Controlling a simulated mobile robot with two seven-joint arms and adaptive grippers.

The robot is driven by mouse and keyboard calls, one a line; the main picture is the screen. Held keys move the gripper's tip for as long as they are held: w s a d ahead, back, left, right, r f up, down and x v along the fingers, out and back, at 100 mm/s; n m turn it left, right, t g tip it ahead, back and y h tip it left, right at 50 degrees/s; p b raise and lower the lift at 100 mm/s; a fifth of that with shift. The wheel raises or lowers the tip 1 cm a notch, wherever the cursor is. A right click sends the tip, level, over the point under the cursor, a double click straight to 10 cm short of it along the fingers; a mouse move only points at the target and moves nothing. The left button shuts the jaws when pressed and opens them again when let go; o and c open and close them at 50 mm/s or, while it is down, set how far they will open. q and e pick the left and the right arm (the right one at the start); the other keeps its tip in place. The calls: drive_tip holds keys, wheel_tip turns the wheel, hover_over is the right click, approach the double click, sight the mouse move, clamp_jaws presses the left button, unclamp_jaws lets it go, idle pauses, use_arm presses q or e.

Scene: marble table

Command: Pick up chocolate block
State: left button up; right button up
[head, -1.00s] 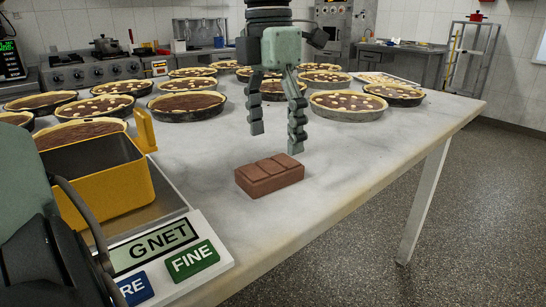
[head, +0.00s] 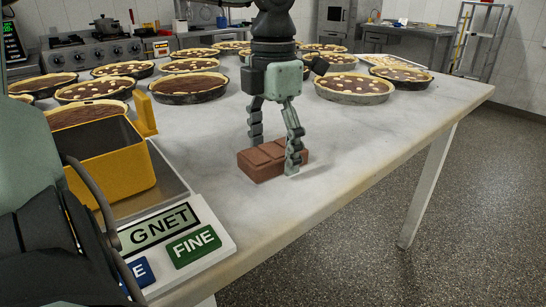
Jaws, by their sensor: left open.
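The chocolate block (head: 262,165) is a brown, segmented slab lying flat on the marble table. My left gripper (head: 274,157) reaches down from above with its fingers spread. One finger is behind the block. The other finger is in front of the block's right part and hides some of it, with its tip low near the table. The gripper is open around the block; I cannot tell whether either finger touches it. My right gripper is not in view.
A yellow container (head: 110,168) stands on a scale (head: 190,243) at the left. Several pies, including one nearby pie (head: 352,88), fill the back of the table (head: 350,135). The table's right edge runs close by, and the marble right of the block is clear.

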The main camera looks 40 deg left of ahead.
use_arm(q)
drive_tip(key=shift+r, duration=0.1)
drive_tip(key=c, duration=1.4)
drive_tip(key=shift+c, duration=0.2)
